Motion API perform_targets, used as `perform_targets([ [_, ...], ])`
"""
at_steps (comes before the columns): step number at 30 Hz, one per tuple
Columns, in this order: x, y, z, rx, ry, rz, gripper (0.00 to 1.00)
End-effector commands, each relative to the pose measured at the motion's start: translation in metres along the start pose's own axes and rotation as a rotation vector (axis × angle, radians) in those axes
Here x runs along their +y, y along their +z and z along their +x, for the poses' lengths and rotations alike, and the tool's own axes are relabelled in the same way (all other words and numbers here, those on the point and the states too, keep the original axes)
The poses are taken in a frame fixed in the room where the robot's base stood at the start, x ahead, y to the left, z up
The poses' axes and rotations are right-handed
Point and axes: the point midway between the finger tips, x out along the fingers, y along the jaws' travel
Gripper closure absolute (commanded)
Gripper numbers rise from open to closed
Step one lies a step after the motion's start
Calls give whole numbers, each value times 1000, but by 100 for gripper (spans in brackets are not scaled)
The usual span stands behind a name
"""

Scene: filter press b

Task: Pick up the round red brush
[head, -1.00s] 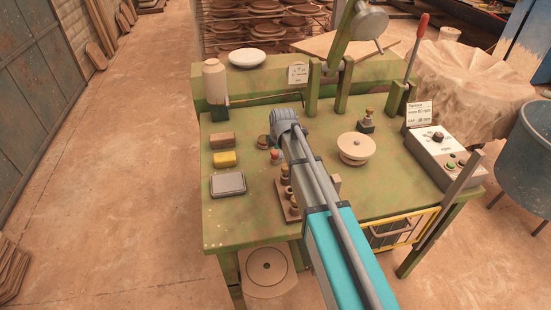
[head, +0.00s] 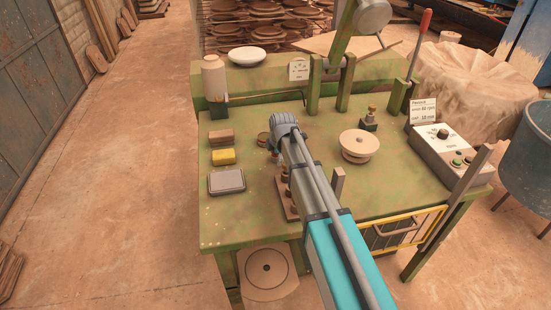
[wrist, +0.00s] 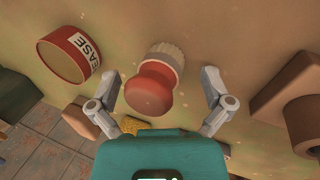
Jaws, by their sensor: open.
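The round red brush (wrist: 153,88) is in the middle of the wrist view, with a red knob-like handle toward me and pale bristles (wrist: 167,53) beyond it. My gripper (wrist: 161,80) is open. One finger is to the left of the brush and the other to the right, with visible gaps between them and the handle. Nothing is held. In the head view my arm covers most of the brush spot, left of the table's middle, and the fingers are hard to make out there.
A round tin with a red rim and a label (wrist: 68,55) lies close left of the brush. A brown rack (head: 287,196) is close on the other side. A yellow sponge (head: 223,157), a brown block (head: 221,137) and a grey box (head: 227,181) are at the table's left. A pale wheel (head: 359,145) stands right.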

Motion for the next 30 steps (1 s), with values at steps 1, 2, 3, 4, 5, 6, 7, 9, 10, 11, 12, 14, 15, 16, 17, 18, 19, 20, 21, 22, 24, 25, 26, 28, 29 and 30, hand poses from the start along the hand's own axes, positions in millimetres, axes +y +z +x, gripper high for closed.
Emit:
perform_targets([
  [1,0,0,2,0,0,0,0],
  [2,0,0,2,0,0,0,0],
  [3,0,0,2,0,0,0,0],
  [4,0,0,1,0,0,0,0],
  [5,0,0,1,0,0,0,0],
  [6,0,0,1,0,0,0,0],
  [7,0,0,1,0,0,0,0],
  [9,0,0,1,0,0,0,0],
  [10,0,0,1,0,0,0,0],
  [11,0,0,1,0,0,0,0],
  [12,0,0,1,0,0,0,0],
  [14,0,0,1,0,0,0,0],
  [15,0,0,1,0,0,0,0],
  [16,0,0,1,0,0,0,0],
  [17,0,0,1,0,0,0,0],
  [18,0,0,1,0,0,0,0],
  [19,0,0,1,0,0,0,4],
  [20,0,0,1,0,0,0,9],
  [21,0,0,1,0,0,0,17],
  [22,0,0,1,0,0,0,22],
  [24,0,0,1,0,0,0,35],
  [25,0,0,1,0,0,0,41],
  [26,0,0,1,0,0,0,46],
  [28,0,0,1,0,0,0,59],
  [29,0,0,1,0,0,0,65],
  [30,0,0,1,0,0,0,72],
])
